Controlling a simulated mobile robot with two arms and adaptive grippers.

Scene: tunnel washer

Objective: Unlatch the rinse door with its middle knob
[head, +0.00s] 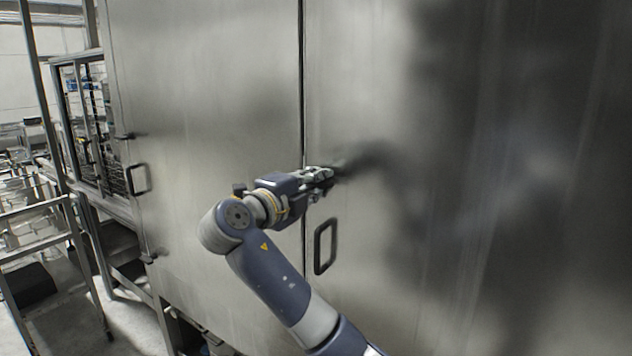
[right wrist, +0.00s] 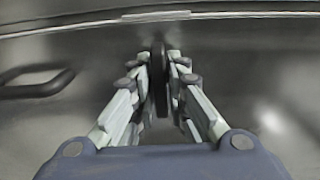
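The rinse door appears to be the large brushed-steel panel (head: 450,120) right of the vertical seam in the head view. My right gripper (head: 325,178) is at this panel, just right of the seam and above a dark loop handle (head: 325,246). In the right wrist view a thin dark knob (right wrist: 158,85) stands between the two fingers of my right gripper (right wrist: 160,62). The fingers have closed in on both sides of it and look in contact. The gripper hides the knob in the head view. My left gripper is not in view.
The loop handle also shows in the right wrist view (right wrist: 38,84), left of the fingers. The left steel panel (head: 210,90) has its own handle (head: 139,179) and small latches (head: 128,136) at its far edge. Metal frames and racks (head: 35,220) stand at far left.

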